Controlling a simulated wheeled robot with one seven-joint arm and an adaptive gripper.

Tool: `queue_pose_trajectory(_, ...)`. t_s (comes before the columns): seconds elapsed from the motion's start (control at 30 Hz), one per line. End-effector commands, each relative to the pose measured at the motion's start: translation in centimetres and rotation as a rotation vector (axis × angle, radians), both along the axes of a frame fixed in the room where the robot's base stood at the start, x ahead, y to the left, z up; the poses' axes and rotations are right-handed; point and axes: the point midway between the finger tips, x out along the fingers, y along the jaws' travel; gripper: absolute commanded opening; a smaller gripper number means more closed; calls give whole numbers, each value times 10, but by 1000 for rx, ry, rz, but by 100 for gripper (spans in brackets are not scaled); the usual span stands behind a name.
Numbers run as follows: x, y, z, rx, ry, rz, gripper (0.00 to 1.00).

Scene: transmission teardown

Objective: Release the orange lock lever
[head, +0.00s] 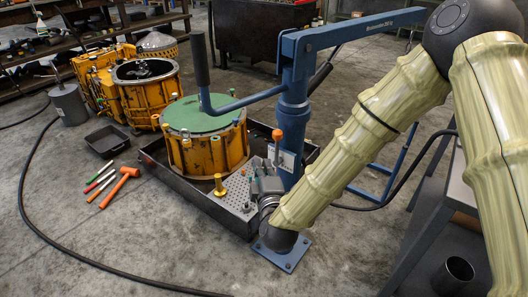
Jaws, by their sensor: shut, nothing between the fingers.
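The orange lock lever (277,136) shows as an orange knob on a thin upright stem, in front of the blue crane column (294,140). My gripper (266,171) is just below the knob, close to the stem, beside the column. It is shut and empty. At this size I cannot tell whether it touches the stem. My forearm comes in from the upper right and covers part of the column's lower end and its base plate (283,255).
A yellow drum-shaped housing with a green top (197,115) stands in a dark tray (150,165). The crane's blue handle bar (245,100) reaches over it. Hand tools, including an orange mallet (121,184), and a black hose (75,255) lie on the floor. A workbench (452,185) stands at right.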

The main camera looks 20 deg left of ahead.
Motion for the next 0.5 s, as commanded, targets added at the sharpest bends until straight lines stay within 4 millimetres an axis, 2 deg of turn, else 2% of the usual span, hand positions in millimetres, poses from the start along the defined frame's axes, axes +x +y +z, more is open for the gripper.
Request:
queue_pose_trajectory(0.1, 1, 14, 14, -35, -91, -5, 0)
queue_pose_trajectory(0.2, 1, 19, 23, -51, -127, -9, 0)
queue_pose_trajectory(0.5, 1, 20, 26, -56, -135, -10, 0)
